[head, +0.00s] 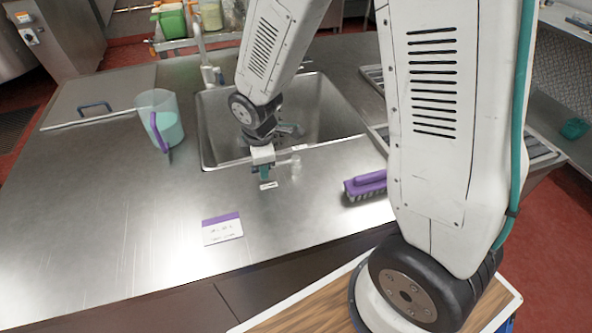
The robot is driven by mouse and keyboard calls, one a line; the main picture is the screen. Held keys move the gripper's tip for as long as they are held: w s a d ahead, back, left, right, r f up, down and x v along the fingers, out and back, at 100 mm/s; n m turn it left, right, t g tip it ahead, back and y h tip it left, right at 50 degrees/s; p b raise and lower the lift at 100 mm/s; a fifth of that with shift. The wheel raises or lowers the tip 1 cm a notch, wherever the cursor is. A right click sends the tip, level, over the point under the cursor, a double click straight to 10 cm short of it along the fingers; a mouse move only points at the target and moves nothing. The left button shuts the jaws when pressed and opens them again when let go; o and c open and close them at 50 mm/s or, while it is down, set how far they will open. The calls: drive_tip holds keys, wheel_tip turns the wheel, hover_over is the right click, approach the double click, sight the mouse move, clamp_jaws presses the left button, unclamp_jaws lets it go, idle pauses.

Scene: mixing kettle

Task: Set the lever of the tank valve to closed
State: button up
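I cannot make out the tank valve or its lever in the head view. My gripper (264,172) hangs at the end of my arm, low over the steel counter by the sink's front edge. Its fingers are small, and a teal piece shows at them; I cannot tell whether they are open or holding something. A small white label (268,186) shows just below the fingertips.
A sink (335,118) is set in the steel counter (110,220). A purple brush (366,185) lies right of the gripper, a card (222,229) in front. The left counter is mostly clear.

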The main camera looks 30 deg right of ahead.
wheel_tip(320, 180, up, 7)
drive_tip(key=s, duration=0.1)
drive_tip(key=shift+s+a, duration=0.15)
idle(0.3)
idle(0.5)
drive_tip(key=s+d+r+m, duration=0.3)
drive_tip(key=s+r+m, duration=0.4)
drive_tip(key=s, duration=0.4)
drive_tip(key=s+d+r+m, duration=0.4)
drive_tip(key=s+r+m, duration=0.4)
drive_tip(key=s, duration=0.3)
drive_tip(key=shift+d+r+g, duration=0.15)
drive_tip(key=shift+r+g, duration=0.25)
drive_tip(key=shift+r, duration=0.25)
idle(0.7)
